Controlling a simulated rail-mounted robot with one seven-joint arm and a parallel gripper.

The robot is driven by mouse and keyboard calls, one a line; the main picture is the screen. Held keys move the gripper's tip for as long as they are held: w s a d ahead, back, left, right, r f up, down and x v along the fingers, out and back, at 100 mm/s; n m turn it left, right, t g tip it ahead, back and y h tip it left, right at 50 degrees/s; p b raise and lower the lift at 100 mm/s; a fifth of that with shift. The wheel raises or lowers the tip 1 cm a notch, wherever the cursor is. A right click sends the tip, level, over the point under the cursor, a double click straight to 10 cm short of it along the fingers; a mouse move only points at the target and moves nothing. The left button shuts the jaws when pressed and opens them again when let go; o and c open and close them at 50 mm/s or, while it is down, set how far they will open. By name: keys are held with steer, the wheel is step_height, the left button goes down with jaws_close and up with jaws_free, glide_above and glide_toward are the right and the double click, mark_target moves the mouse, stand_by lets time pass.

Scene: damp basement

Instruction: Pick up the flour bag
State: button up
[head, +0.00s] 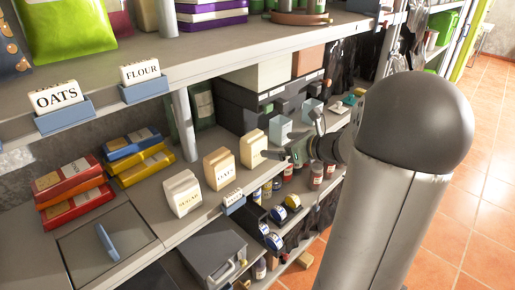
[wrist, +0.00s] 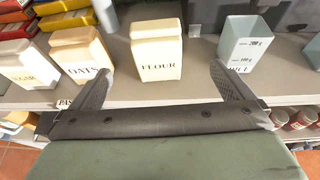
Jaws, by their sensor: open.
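The flour bag (wrist: 157,58) is a cream, upright packet labelled FLOUR, standing on the shelf in the middle of the wrist view. In the head view the flour bag (head: 251,149) stands just left of my gripper (head: 274,157), the last of a row of three. My gripper (wrist: 156,72) is open, with one finger to each side of the flour bag in the wrist view. A gap shows on both sides, and nothing is held. How far the fingertips reach along the bag is hard to tell.
The oats bag (wrist: 82,50) stands close left of the flour bag, near my left finger. The sugar bag (wrist: 27,68) is further left. A pale measuring cup (wrist: 243,45) stands to the right. An upper shelf (head: 230,56) overhangs; jars (head: 316,176) sit below.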

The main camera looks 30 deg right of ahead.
mark_target(261, 143)
steer(key=x, duration=0.8)
steer(key=shift+s+a, duration=0.1)
steer(key=x, duration=0.1)
steer(key=p+x, duration=0.1)
steer(key=x, duration=0.2)
steer(key=shift+w+a+r+p, duration=0.15)
steer(key=shift+w+a+p, duration=0.1)
steer(key=shift+a+p, duration=0.1)
steer(key=shift+w+a+f, duration=0.1)
steer(key=shift+w+f, duration=0.1)
steer(key=shift+w, duration=0.25)
steer(key=c, duration=1.3)
